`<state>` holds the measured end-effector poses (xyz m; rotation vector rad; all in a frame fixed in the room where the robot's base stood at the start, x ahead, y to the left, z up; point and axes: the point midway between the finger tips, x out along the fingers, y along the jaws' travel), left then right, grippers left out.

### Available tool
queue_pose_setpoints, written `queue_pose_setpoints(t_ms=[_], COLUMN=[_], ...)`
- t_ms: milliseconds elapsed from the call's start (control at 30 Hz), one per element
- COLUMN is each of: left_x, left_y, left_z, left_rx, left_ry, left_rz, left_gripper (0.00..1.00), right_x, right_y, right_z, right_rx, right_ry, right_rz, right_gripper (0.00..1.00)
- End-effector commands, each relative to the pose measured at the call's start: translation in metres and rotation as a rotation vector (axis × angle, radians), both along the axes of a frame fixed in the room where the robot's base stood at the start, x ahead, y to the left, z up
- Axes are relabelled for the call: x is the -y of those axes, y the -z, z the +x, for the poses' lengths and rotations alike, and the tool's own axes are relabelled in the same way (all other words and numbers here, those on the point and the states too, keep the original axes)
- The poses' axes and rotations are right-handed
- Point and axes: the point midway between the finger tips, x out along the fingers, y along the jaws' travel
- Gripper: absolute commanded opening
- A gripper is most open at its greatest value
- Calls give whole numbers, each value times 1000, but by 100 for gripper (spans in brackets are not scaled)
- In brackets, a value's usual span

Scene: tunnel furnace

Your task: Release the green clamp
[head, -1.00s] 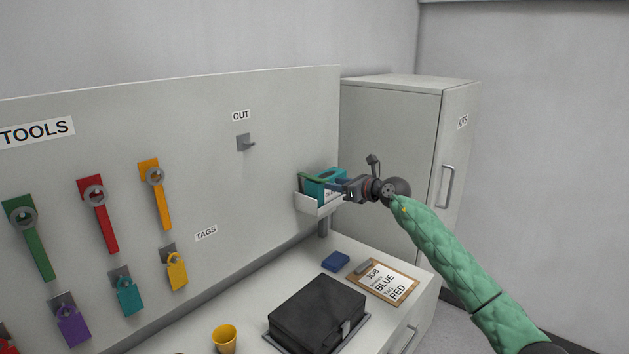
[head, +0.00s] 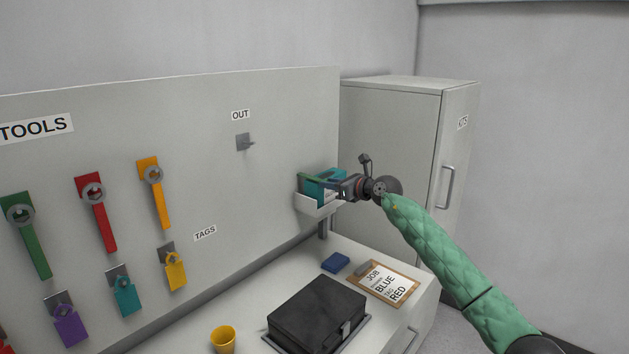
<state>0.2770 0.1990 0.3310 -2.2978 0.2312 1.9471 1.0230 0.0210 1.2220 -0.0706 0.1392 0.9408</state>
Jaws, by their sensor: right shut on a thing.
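My right gripper (head: 337,187) is at the small white bin on the board's right end, reaching in from the right. It is shut on a slim green piece (head: 312,179), which I take for the green clamp. This piece lies along the top of a teal item (head: 318,191) in the bin (head: 312,207). The fingertips and the held end are small and partly hidden, so the exact grip is hard to see. My left gripper is not in view.
Green, red and orange tools hang on the board (head: 280,130), with purple, teal and yellow tags below. An empty OUT hook (head: 244,142) is above. The counter holds a black case (head: 318,312), yellow cup (head: 223,338), blue block (head: 335,262) and clipboard (head: 388,283). A cabinet (head: 400,120) stands behind my arm.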

Motion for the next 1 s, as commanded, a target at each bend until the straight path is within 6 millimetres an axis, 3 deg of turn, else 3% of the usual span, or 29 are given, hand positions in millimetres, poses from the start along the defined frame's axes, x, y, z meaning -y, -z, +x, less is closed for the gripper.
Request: queue_pose_setpoints(t_ms=[333, 1000], left_x=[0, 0], left_y=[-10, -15], left_z=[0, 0], left_rx=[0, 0], left_ry=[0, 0], left_rz=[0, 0], left_gripper=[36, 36], right_x=[-3, -16], right_y=[-29, -66], right_z=[3, 13], right_rx=[3, 2], right_ry=[1, 1], right_rz=[0, 1], right_gripper=[9, 9])
